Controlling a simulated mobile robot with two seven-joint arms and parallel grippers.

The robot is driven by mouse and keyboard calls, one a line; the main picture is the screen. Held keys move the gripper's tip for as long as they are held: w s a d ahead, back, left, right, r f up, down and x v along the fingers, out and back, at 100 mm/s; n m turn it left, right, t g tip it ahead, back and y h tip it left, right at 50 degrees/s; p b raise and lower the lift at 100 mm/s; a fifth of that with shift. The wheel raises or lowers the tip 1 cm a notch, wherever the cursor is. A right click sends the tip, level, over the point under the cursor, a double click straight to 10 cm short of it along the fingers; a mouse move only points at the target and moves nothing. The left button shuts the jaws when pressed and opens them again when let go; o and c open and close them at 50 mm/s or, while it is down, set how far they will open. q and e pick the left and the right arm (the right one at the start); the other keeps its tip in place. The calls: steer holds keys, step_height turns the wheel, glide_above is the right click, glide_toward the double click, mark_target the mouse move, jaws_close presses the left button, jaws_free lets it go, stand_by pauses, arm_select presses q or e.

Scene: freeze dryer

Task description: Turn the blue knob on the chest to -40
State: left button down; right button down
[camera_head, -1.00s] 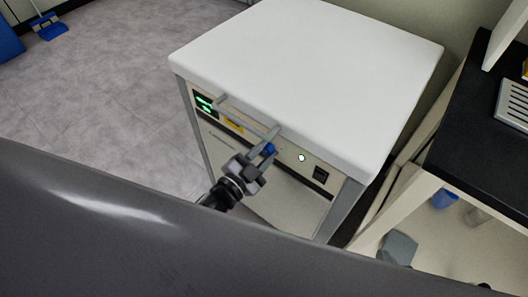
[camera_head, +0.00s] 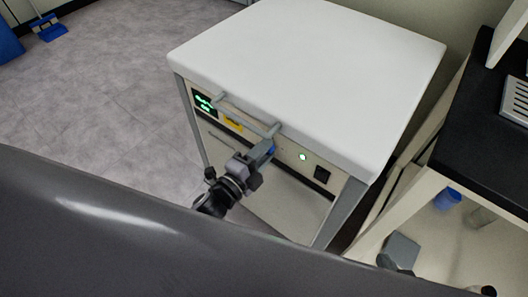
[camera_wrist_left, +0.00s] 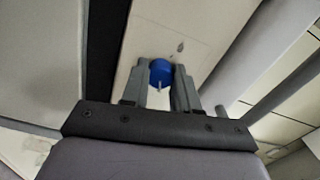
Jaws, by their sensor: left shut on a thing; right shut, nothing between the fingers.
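The blue knob (camera_head: 272,149) is on the front panel of the white-topped chest (camera_head: 300,75), mostly hidden behind my gripper in the head view. In the left wrist view the round blue knob (camera_wrist_left: 160,72) sits between the fingertips, with a pale pointer mark on its near side. My left gripper (camera_head: 266,150) is shut on the knob, one finger on each side (camera_wrist_left: 160,80). The number that the pointer faces cannot be read. The green display (camera_head: 204,103) is lit but too small to read. I cannot make out my right gripper.
A grey bar handle (camera_head: 245,115) stands out from the chest front, just left of the knob. A black-topped bench (camera_head: 480,130) stands at the right.

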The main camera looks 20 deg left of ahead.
arm_select(q)
steer(key=shift+m, duration=0.3)
steer(key=c, duration=0.8)
jaws_free()
steer(key=shift+c, duration=0.2)
steer(key=v, duration=0.7)
steer(key=shift+p, duration=0.35)
steer(key=shift+s, duration=0.1)
